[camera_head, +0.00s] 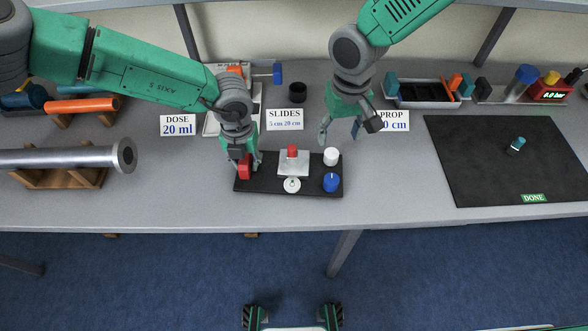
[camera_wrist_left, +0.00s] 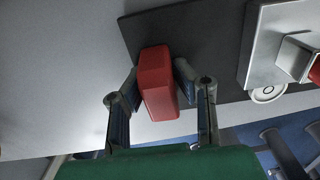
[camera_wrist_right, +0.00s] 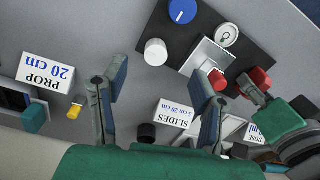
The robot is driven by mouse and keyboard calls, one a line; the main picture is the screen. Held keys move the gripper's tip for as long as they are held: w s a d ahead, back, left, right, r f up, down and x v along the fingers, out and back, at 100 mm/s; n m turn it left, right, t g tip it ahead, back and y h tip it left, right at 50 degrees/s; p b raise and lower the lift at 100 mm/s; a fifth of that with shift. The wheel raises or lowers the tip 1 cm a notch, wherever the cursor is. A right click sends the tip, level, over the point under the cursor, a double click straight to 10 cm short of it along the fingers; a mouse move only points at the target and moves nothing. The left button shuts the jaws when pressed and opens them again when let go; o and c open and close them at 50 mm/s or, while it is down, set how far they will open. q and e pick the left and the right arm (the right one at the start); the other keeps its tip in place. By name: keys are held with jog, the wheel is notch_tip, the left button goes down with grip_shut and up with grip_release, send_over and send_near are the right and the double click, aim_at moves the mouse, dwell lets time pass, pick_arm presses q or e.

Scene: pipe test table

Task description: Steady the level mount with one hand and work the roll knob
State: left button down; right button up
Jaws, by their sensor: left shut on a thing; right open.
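The level mount has a black base plate (camera_head: 316,191) lying on the table. It carries a red block (camera_head: 244,170) at its left end and a silver block (camera_head: 293,170) with a red top. A small round level (camera_head: 292,185) sits in front of the silver block. A white knob (camera_head: 331,156) and a blue knob (camera_head: 330,182) stand at the right end; no label tells which is roll. My left gripper (camera_head: 247,160) is shut on the red block, which shows between its fingers in the left wrist view (camera_wrist_left: 156,85). My right gripper (camera_head: 341,133) is open and empty, above and behind the white knob.
Label cards, including SLIDES (camera_head: 285,120) and PROP (camera_head: 394,121), stand behind the mount. A black cup (camera_head: 298,92) is further back. A dark mat (camera_head: 470,165) lies right, a metal pipe (camera_head: 60,157) on a wooden cradle left. The table between mount and mat is clear.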

aim_at(332, 153)
jog(key=f, duration=0.3)
jog(key=w+f, duration=0.1)
jog(key=f, duration=0.6)
jog(key=shift+w+a+f, duration=0.15)
jog(key=shift+w+f, duration=0.1)
jog(key=shift+w, duration=0.15)
grip_shut()
jog(key=m, duration=0.3)
jog(key=shift+m+h, duration=0.3)
jog(key=shift+m, duration=0.1)
jog(key=m, duration=0.3)
